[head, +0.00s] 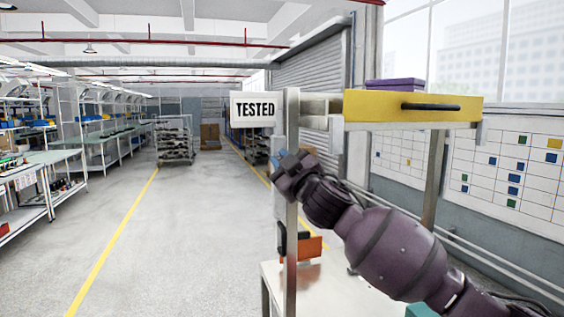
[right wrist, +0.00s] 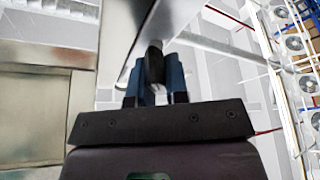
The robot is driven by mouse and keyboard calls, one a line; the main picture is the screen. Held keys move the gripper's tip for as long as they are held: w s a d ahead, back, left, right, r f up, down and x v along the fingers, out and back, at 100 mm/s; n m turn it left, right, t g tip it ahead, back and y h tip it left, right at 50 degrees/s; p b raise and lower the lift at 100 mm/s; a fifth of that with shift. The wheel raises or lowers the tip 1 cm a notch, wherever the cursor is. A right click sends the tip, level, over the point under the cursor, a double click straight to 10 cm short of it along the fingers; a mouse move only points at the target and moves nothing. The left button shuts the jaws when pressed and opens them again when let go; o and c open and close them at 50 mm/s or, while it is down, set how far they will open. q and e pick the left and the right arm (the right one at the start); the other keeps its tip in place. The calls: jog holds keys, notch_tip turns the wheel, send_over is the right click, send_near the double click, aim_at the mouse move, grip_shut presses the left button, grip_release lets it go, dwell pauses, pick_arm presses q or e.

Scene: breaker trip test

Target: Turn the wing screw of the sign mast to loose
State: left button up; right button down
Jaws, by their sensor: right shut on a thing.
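The sign mast (head: 291,225) is a grey metal post with a white "TESTED" sign (head: 254,109) at its top left. My right gripper (head: 279,168) is at the mast, below the sign. In the right wrist view its blue fingers (right wrist: 154,82) are shut on the dark wing screw (right wrist: 154,60), beside the metal post (right wrist: 128,30). The wing screw is hidden behind my gripper in the head view, and how far it is turned cannot be told. My left gripper is not in view.
A yellow drawer front (head: 375,107) with a black handle (head: 431,107) is right of the mast, with a purple box (head: 395,85) above. An orange bin (head: 308,246) stands on the low table (head: 325,285). Open floor (head: 190,245) lies left.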

jog(key=c, duration=1.1)
grip_release()
jog(key=shift+s+f, duration=0.1)
jog(key=b+v, duration=0.2)
jog(key=v, duration=0.8)
jog(key=shift+s+d, duration=0.2)
jog(key=shift+s, duration=0.05)
